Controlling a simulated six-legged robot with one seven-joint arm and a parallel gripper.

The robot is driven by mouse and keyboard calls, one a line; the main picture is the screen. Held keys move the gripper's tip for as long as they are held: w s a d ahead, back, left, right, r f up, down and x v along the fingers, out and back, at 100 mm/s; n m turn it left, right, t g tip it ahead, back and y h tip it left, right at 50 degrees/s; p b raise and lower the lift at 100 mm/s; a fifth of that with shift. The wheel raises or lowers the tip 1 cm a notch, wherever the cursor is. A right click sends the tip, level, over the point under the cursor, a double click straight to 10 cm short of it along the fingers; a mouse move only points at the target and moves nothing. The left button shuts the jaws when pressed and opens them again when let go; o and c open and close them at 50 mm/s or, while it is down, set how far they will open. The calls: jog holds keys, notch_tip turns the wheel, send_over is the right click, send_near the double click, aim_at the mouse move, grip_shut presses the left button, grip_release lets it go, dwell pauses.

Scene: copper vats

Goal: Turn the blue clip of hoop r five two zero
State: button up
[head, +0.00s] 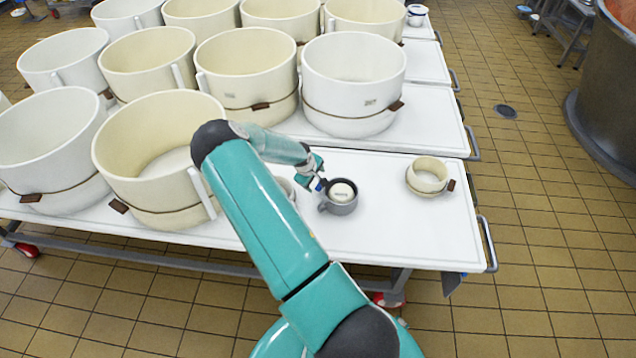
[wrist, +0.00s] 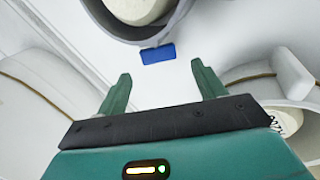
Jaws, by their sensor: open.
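A small grey hoop (head: 340,209) with a white round piece inside stands on the white table; no number on it is readable. Its blue clip (wrist: 158,54) sticks out from the rim in the wrist view. The grey hoop (wrist: 118,34) is cut off by the top edge there. My gripper (wrist: 161,82) is open and empty, its two green fingers pointing at the clip, one to each side and short of it. In the head view my gripper (head: 316,183) is just left of the grey hoop, where the clip shows only as a speck of blue.
A small cream hoop (head: 428,176) with a brown tag stands to the right. Another small pale hoop (head: 286,188) is partly hidden behind my arm. Large white and cream hoops (head: 352,80) crowd the back and left. The table's (head: 400,235) front right is clear.

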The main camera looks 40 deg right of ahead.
aim_at(318, 184)
jog(key=shift+x, duration=2.15)
jog(key=c, duration=1)
jog(key=shift+a+f, duration=0.1)
jog(key=shift+a, duration=0.1)
jog(key=shift+s+h, duration=0.1)
jog(key=shift+h, duration=0.6)
jog(key=o, duration=1)
jog(key=shift+d, duration=0.1)
jog(key=shift+a+r, duration=0.3)
jog(key=shift+r, duration=0.2)
jog(key=v, duration=1.2)
jog(key=shift+s+r, duration=0.2)
jog(key=shift+r, duration=0.2)
